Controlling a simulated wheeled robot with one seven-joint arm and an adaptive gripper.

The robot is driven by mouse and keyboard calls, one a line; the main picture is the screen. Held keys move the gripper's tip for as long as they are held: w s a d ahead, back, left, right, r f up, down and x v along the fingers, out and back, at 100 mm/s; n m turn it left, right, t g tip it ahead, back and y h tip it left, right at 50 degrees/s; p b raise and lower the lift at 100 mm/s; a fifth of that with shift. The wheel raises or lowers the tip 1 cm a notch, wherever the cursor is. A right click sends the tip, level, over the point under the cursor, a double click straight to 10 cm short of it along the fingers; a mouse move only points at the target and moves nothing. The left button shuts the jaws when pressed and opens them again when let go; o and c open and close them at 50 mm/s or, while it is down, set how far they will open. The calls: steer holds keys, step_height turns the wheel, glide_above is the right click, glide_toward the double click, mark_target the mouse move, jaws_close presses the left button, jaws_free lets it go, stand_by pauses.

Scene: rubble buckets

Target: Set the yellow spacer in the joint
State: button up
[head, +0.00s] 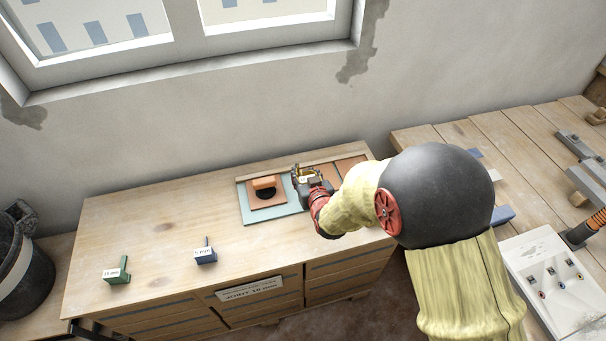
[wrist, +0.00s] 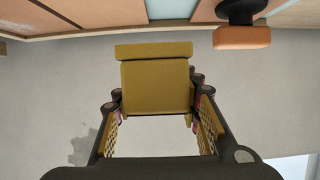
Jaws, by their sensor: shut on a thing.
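My gripper (head: 312,180) is at the right part of a pale teal board (head: 247,205) on the wooden bench. It is shut on the yellow spacer (wrist: 155,88), a block with a wider flat top bar, which fills the space between the fingers in the wrist view. In the head view only a little yellow shows by the fingers. A terracotta tile (head: 256,201) with an orange-handled black tool on it lies left of my gripper, and other terracotta tiles (head: 348,170) lie to the right. A pale teal gap (wrist: 172,8) shows between tiles. Contact between spacer and gap cannot be told.
A blue spacer (head: 205,256) and a green spacer (head: 116,272) stand on the bench front left. The orange handle (head: 265,183) rises close left of my gripper. A dark bucket (head: 25,270) is far left. The bench's left half is mostly clear.

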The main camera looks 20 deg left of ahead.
steer(key=shift+s+a, duration=0.1)
steer(key=shift+s, duration=0.1)
steer(key=shift+w, duration=0.1)
steer(key=shift+f+b, duration=0.1)
steer(key=shift+b, duration=0.25)
step_height(320, 180, down, 7)
steer(key=b, duration=0.5)
steer(key=shift+b, duration=0.35)
steer(key=shift+f+b, duration=0.4)
steer(key=shift+b, duration=0.1)
steer(key=o, duration=1.4)
steer(key=v, duration=1.2)
